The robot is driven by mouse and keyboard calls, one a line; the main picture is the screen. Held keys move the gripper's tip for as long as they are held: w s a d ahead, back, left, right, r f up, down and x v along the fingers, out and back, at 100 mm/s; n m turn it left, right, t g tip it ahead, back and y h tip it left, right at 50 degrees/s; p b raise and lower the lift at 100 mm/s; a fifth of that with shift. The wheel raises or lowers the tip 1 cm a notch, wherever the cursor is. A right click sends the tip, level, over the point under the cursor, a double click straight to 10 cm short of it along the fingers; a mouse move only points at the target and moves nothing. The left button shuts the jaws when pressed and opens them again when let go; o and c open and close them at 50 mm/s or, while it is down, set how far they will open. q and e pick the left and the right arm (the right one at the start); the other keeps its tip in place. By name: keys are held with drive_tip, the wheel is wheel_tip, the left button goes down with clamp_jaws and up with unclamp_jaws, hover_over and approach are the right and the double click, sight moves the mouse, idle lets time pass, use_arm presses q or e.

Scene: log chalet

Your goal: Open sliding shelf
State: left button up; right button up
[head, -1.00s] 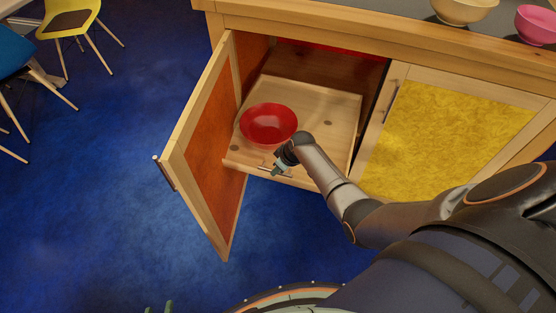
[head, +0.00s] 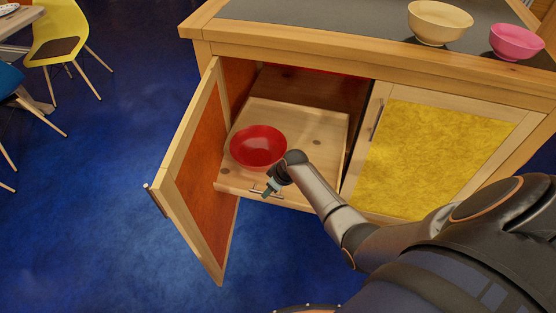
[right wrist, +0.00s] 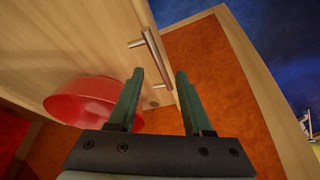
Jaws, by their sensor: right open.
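The sliding shelf (head: 300,125) is a pale wooden pull-out board with a raised front, low inside the open cabinet. A red bowl (head: 258,146) stands on its left part. A metal bar handle (head: 268,192) is on the shelf's front; it shows in the right wrist view too (right wrist: 157,56). My right gripper (head: 268,190) is at this handle. In the right wrist view its green fingers (right wrist: 160,73) are apart, with the handle's lower end between their tips. I cannot tell whether they touch it. My left gripper is out of view.
The cabinet's left door (head: 197,165) stands wide open to the left of the shelf. The yellow door (head: 445,150) is closed. A beige bowl (head: 440,22) and a pink bowl (head: 517,42) stand on the countertop. The blue floor in front is clear.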

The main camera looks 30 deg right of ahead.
drive_tip(key=p+v, duration=0.2)
drive_tip(key=v, duration=0.8)
